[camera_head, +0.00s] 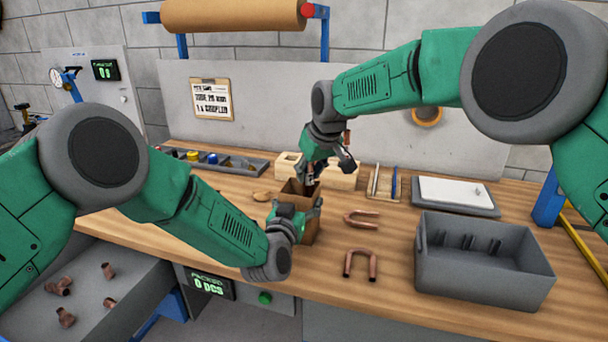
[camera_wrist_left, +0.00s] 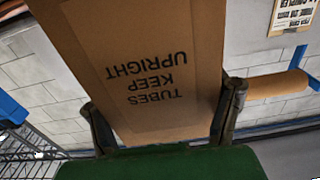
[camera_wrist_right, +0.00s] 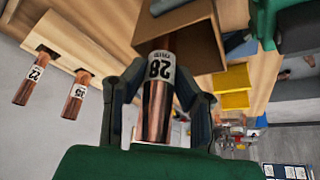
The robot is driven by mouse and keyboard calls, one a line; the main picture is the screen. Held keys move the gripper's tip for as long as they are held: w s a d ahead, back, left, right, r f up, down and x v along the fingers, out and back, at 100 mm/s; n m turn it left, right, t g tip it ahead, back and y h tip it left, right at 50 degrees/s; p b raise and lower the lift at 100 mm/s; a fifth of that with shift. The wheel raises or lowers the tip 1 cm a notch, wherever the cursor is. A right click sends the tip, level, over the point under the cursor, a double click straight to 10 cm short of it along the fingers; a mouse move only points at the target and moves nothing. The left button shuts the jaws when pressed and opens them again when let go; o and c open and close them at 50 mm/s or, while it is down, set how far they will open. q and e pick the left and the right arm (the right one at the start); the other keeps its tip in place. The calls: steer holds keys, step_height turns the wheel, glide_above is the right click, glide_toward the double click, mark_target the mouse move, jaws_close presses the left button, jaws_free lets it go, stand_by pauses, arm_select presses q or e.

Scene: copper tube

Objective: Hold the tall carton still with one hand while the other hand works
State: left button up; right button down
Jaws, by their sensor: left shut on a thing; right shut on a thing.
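The tall brown carton (camera_head: 293,190) stands upright on the bench, with its top open. My left gripper (camera_head: 299,214) is shut on its sides; the left wrist view shows one finger on each side of the carton (camera_wrist_left: 150,60), printed "TUBES KEEP UPRIGHT". My right gripper (camera_head: 318,176) is above the carton, shut on a copper tube (camera_wrist_right: 157,108) labelled 28. In the right wrist view the tube's far end overlaps the mouth of the carton (camera_wrist_right: 205,45); how deep it reaches inside I cannot tell.
Wooden blocks (camera_head: 344,179) stand behind the carton; two labelled tubes (camera_wrist_right: 75,95) sit in one. A parts tray (camera_head: 215,160) is behind left. Copper fittings (camera_head: 66,317) lie lower left.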

steer(key=shift+d, duration=0.1)
steer(key=c, duration=1.2)
jaws_free()
steer(key=v, duration=1.1)
steer(key=shift+r, duration=0.4)
arm_select(q)
steer(key=o, duration=1.3)
arm_select(e)
steer(key=shift+d, duration=0.1)
